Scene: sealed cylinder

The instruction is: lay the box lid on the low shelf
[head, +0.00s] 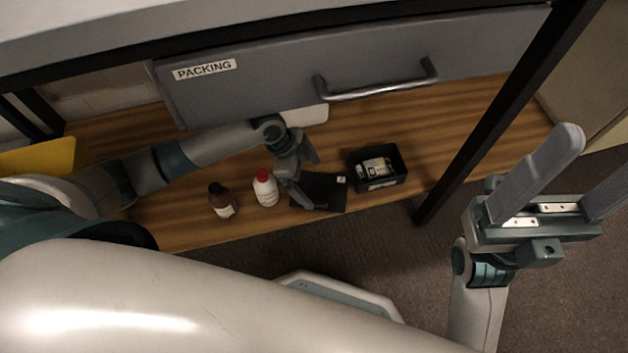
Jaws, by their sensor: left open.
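The box lid (327,195) is a flat black piece with a small white label. It lies on the wooden low shelf (420,120), near the shelf's front edge. My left gripper (309,180) is open at the lid's left side, and one finger overlaps the lid in the picture. I cannot tell whether that finger touches it. The open black box (401,172) stands just right of the lid, with a few small items inside. My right gripper (590,172) is open and empty at the right, away from the shelf, in front of the dark post.
A grey drawer marked PACKING (270,85) hangs above the shelf. A dark post (500,105) stands to the right. A yellow object (45,157) is at the far left.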

